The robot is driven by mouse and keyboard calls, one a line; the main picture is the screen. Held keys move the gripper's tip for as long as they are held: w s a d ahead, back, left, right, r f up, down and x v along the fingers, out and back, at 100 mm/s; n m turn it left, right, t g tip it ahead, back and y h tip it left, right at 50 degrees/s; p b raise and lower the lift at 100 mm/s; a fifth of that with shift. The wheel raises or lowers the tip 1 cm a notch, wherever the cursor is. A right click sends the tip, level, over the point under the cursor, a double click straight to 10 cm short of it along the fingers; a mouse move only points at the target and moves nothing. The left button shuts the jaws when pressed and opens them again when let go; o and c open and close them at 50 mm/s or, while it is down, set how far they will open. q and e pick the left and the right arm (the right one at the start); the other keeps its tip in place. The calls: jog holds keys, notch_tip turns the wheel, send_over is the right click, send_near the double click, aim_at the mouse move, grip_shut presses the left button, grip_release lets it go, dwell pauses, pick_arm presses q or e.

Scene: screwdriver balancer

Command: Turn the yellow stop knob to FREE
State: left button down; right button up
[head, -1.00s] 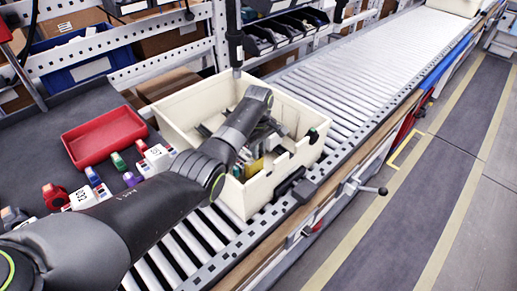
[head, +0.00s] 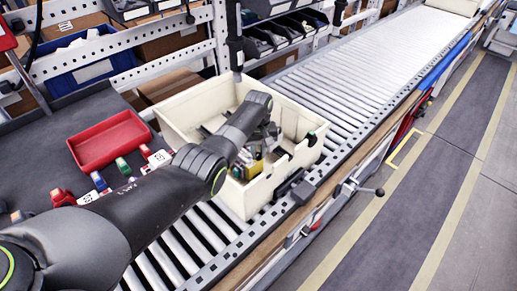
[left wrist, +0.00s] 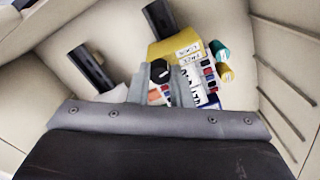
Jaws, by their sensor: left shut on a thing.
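I cannot make out a yellow stop knob for certain in either view. My left gripper (head: 262,143) reaches down into the cream tote (head: 195,97) on the roller conveyor. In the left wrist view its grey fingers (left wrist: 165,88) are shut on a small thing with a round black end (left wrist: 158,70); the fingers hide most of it. A yellow block (left wrist: 172,46) with a white label lies in the tote just beyond the fingers. Labelled pieces (left wrist: 205,85) lie beside it, with a teal cap and a yellow cap to their right. My right gripper is not in view.
A red tray (head: 108,140) and several small coloured pieces lie on the dark bench at left. A black tool (head: 235,45) hangs at the tote's back corner. Shelving with bins stands behind. The conveyor (head: 390,65) beyond the tote is clear.

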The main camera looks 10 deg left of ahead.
aim_at(259, 154)
pick_arm(q)
jog(key=m+p, duration=0.1)
jog(key=m, duration=0.4)
jog(key=shift+r+m, duration=0.1)
jog(key=shift+m, duration=0.2)
jog(key=m, duration=0.5)
jog(key=shift+m, duration=0.7)
jog(key=c, duration=1.3)
grip_release()
notch_tip(259, 154, up, 6)
jog(key=shift+r+p, duration=0.2)
jog(key=shift+p, duration=0.9)
notch_tip(259, 154, up, 11)
jog(key=b, duration=0.1)
jog(key=shift+b, duration=0.3)
jog(key=shift+f, duration=0.1)
